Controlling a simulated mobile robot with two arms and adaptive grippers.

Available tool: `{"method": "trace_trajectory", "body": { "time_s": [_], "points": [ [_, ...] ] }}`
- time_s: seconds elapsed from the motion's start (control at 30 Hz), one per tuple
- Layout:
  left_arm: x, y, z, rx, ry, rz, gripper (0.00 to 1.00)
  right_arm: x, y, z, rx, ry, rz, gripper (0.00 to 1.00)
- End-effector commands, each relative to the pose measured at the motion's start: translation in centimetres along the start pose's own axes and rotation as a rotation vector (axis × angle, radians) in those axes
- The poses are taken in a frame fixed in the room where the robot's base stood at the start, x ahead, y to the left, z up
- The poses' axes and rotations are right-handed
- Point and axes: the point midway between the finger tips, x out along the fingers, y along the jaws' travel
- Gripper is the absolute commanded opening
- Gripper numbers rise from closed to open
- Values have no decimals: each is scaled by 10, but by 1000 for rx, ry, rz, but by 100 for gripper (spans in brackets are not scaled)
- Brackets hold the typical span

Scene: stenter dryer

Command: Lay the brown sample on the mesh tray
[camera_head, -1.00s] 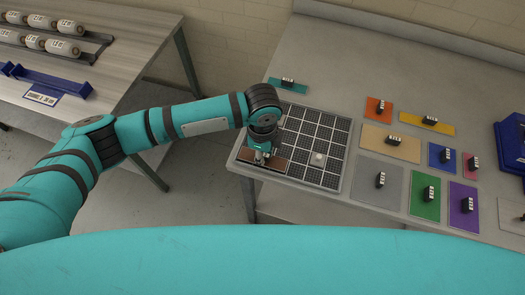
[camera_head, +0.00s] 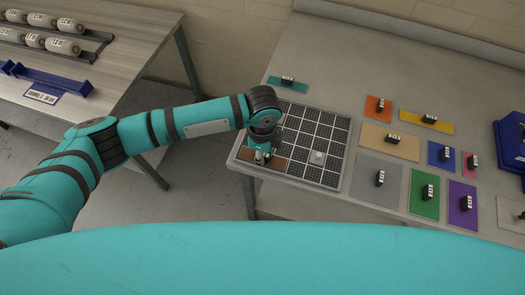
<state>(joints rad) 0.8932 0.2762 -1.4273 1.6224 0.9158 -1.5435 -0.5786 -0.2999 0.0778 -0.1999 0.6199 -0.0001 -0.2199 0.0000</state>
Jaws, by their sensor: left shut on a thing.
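The brown sample (camera_head: 275,167) is a small flat piece at the near left corner of the mesh tray. The mesh tray (camera_head: 327,142) is a dark gridded panel with a pale frame, lying on the bench, with a small whitish block on it. My left gripper (camera_head: 261,158) reaches down over the brown sample and is shut on it; the fingertips are small and partly hidden by the wrist. The sample lies at or just above the bench and tray edge; I cannot tell whether it touches. My right gripper is not in view.
Several coloured samples with labelled black handles, such as the green one (camera_head: 424,194) and the tan one (camera_head: 390,142), lie right of the tray. A teal sample (camera_head: 288,83) lies behind it. A blue case (camera_head: 511,143) stands at the right. Another table (camera_head: 120,50) with rolls is at the left.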

Motion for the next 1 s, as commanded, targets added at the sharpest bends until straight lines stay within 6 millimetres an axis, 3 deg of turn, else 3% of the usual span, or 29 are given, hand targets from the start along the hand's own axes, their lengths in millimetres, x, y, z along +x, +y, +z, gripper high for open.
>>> {"method": "trace_trajectory", "body": {
  "time_s": [0.1, 0.13, 0.33, 0.73, 1.0],
  "points": [
    [0, 0, 0, 0, 0, 0, 0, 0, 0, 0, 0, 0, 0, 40],
    [0, 0, 0, 0, 0, 0, 15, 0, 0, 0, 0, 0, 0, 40],
    [0, 0, 0, 0, 1, 1, 41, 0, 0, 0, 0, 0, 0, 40],
    [-5, 0, 0, 1, 2, 1, 41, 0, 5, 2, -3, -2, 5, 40],
    [-54, -1, 0, 1, 2, -4, 41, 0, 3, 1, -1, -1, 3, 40]
  ]
}}
